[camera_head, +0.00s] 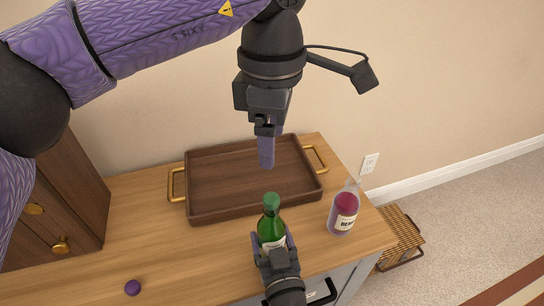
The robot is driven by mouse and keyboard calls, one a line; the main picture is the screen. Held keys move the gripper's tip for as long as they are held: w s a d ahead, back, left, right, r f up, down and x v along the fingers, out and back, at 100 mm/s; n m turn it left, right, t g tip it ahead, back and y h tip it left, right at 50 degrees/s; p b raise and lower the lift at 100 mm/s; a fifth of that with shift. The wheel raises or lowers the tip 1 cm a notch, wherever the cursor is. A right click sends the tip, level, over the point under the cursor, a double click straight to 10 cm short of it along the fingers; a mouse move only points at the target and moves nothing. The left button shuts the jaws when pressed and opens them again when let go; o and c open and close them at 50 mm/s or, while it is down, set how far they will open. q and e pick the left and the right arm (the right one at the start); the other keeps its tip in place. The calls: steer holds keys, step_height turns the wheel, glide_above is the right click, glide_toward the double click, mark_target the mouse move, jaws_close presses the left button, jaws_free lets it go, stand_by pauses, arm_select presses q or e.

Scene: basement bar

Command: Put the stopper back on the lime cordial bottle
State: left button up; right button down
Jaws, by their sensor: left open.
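The green bottle (270,228), with a pale label partly hidden, is upright near the counter's front edge. A green round stopper (271,201) sits at its mouth; I cannot tell how firmly it is seated. My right gripper (273,246) comes from below with its fingers on both sides of the bottle's body, shut on it. I cannot tell whether the bottle's base touches the counter. My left gripper (266,163) points down above the tray, behind and above the green bottle. It is open, seen nearly edge-on, with nothing visible in it.
A brown wooden tray (208,213) with brass handles lies empty at the back. A clear bottle (344,211) of purple liquid, labelled "BERRY", stands at the right edge. A purple ball (132,287) lies at front left. A wooden cabinet (75,200) stands left. The counter's left middle is clear.

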jaws_free()
arm_select(q)
steer(key=shift+r, duration=0.2)
arm_select(e)
steer(key=shift+s+d, duration=0.1)
steer(key=shift+s, duration=0.3)
arm_select(q)
steer(key=r+p, duration=0.2)
steer(key=r, duration=0.1)
steer(key=r+p, duration=0.1)
steer(key=shift+s+r, duration=0.15)
steer(key=shift+s, duration=0.1)
arm_select(e)
steer(key=v, duration=0.9)
